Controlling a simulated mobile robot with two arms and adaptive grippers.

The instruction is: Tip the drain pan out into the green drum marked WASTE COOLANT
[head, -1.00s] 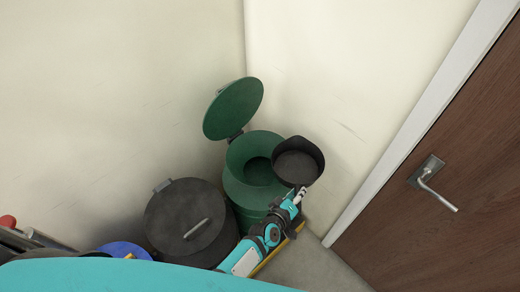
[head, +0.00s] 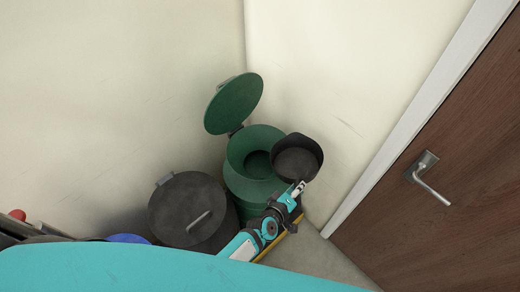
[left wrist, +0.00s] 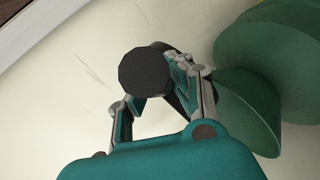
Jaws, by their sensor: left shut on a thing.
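The green drum (head: 245,188) stands in the corner with its lid (head: 233,103) swung up and its mouth open. No marking can be read on it from here. The dark drain pan (head: 297,158) is in the air at the right side of the drum's rim, its hollow facing my head camera. My left gripper (head: 296,188) is shut on the pan at its near side. In the left wrist view a dark round end (left wrist: 145,72) shows between the fingers, with the green drum and lid (left wrist: 250,110) at the right. Whether the pan holds liquid cannot be told. My right gripper is out of view.
A black lidded drum (head: 187,208) stands left of the green one, close beside it. A brown door (head: 450,150) with a lever handle (head: 429,180) is at the right. Walls meet behind the drums. A strip of bare floor (head: 325,262) lies before the door.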

